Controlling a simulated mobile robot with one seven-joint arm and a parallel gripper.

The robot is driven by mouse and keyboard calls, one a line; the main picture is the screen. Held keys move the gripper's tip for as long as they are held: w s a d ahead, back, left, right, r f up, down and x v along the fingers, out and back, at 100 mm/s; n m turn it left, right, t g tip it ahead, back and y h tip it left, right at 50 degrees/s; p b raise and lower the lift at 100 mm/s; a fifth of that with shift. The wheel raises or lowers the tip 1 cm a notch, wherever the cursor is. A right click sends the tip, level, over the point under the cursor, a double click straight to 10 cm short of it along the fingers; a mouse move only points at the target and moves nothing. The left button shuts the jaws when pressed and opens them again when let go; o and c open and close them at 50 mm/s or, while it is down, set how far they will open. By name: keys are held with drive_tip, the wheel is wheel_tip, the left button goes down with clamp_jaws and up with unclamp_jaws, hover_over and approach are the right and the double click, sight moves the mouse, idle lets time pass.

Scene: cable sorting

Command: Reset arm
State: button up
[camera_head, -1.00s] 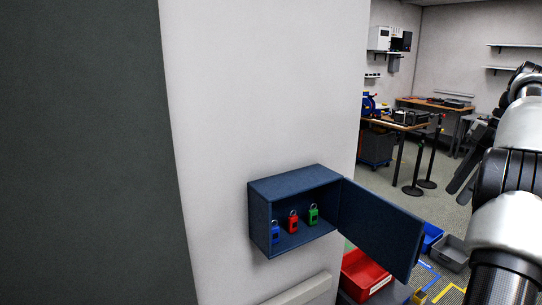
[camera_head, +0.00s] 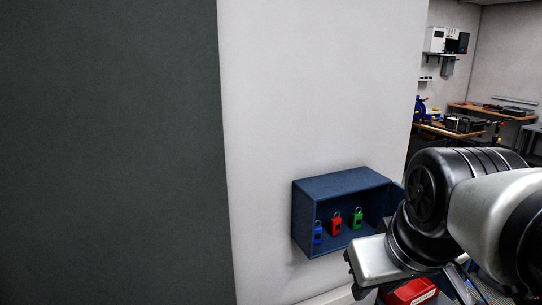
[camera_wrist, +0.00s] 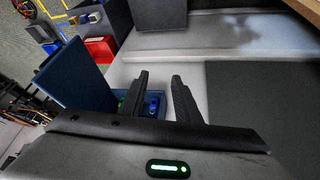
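My gripper (camera_wrist: 159,92) shows in the wrist view with its two dark fingers apart and nothing between them. In the head view my arm fills the lower right, and the fingers are not clearly visible there. A blue wall box (camera_head: 343,183) hangs open on the white wall.
A red bin (camera_head: 412,292) is below the box, partly behind my arm; it also shows in the wrist view (camera_wrist: 100,48). A dark grey panel (camera_head: 110,150) covers the left of the head view. Workbenches (camera_head: 500,111) stand far back at right.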

drive_tip(key=shift+s+a+f+m, duration=0.8)
drive_tip(key=shift+s+a+f, duration=0.05)
drive_tip(key=shift+s+a, duration=0.15)
